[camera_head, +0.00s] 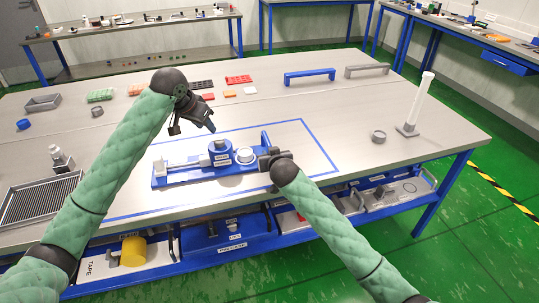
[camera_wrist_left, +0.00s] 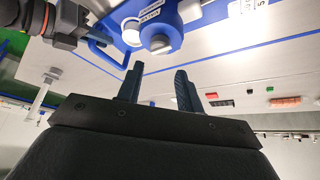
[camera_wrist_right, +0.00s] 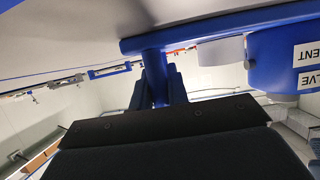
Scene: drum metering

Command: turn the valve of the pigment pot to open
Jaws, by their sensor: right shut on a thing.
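The blue pigment pot (camera_head: 220,153) stands on a blue-framed rig (camera_head: 165,181) in the middle of the table. In the right wrist view the pot (camera_wrist_right: 270,62) shows part of a label ending in "LVE". The valve's setting cannot be read. My left gripper (camera_head: 207,127) is open and empty, above and behind the pot, apart from it. My right gripper (camera_head: 269,160) is shut on the rig's blue upright handle (camera_wrist_right: 156,72), right of the pot.
A white cup (camera_head: 246,155) sits between pot and handle. A grey ring (camera_head: 378,136) and a white column on a stand (camera_head: 418,105) stand to the right. A grey grate tray (camera_head: 40,200) is at the left. Coloured trays and blocks lie behind. The right front tabletop is clear.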

